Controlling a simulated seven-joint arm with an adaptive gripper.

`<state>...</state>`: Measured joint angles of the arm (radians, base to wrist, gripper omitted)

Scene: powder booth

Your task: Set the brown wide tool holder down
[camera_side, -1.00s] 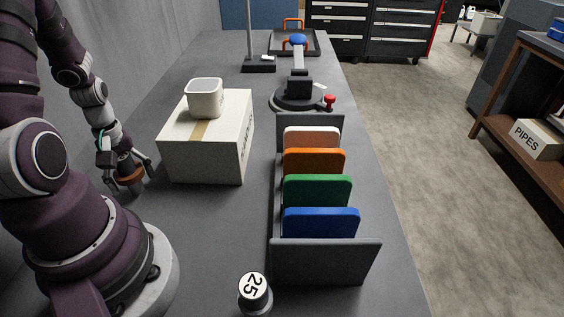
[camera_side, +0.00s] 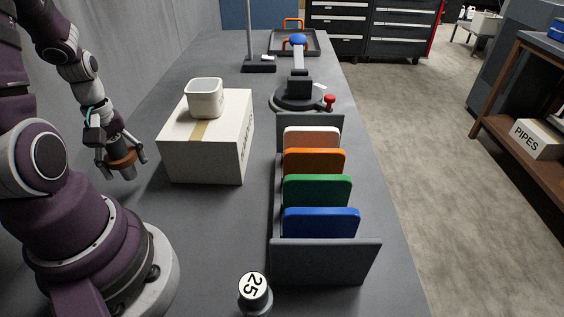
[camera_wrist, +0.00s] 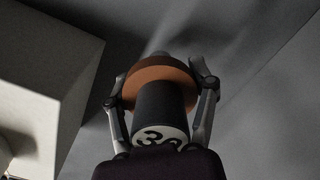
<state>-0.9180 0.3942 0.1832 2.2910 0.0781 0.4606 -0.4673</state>
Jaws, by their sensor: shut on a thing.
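The brown wide tool holder (camera_side: 122,157) is in my gripper (camera_side: 121,166), at the left of the bench in the side view. In the wrist view the holder (camera_wrist: 155,75) shows a brown flange and a dark body, with a pale end face bearing a partly hidden number. The two fingers of my gripper (camera_wrist: 163,92) are shut on either side of it. The holder appears to be held above the bench top, apart from it. My fingers and hand hide part of it.
A cream box (camera_side: 210,140) with a white cup (camera_side: 205,97) on top stands to the right of my gripper. A rack (camera_side: 315,262) with coloured panels is farther right. A holder marked 25 (camera_side: 255,292) stands at the front. Bare bench lies between arm and box.

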